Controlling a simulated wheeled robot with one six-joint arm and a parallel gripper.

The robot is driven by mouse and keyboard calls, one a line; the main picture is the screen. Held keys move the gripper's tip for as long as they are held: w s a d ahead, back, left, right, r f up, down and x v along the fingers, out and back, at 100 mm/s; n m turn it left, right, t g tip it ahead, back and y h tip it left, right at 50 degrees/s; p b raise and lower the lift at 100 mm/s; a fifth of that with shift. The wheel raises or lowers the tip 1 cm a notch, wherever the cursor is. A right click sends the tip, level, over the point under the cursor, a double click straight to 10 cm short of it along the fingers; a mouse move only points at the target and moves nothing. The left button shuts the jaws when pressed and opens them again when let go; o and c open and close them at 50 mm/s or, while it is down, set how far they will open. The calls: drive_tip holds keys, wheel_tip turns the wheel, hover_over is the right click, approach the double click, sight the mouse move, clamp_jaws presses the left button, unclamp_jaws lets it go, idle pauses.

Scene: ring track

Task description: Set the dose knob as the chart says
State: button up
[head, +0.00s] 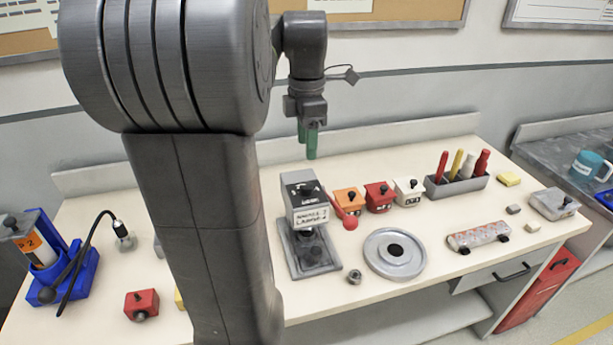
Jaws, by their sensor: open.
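My gripper (308,146) hangs in the air above the back of the bench, its green fingers pointing down with nothing between them. The fingers overlap in this view. It is behind and above a grey press-like machine (309,215) with a printed label, a dark top and a red ball (350,223) at its side. I cannot tell which knob is the dose knob. Black knobs show on an orange box (347,201), a red box (379,197) and a white box (408,191). Papers are on the wall boards (405,12) and the whiteboard (560,12); their writing is too small to read.
A round grey plate (395,256), a patterned roll (478,237) and a tool holder (456,187) are on the bench (450,279). A blue device (50,268) and a small red box (142,305) stand left. My arm hides the bench's middle left. A grey box (553,204) stands right.

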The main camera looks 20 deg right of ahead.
sight(307, 185)
wheel_tip(307, 185, down, 11)
drive_tip(key=shift+r, duration=0.1)
idle(0.3)
drive_tip(key=c, duration=1)
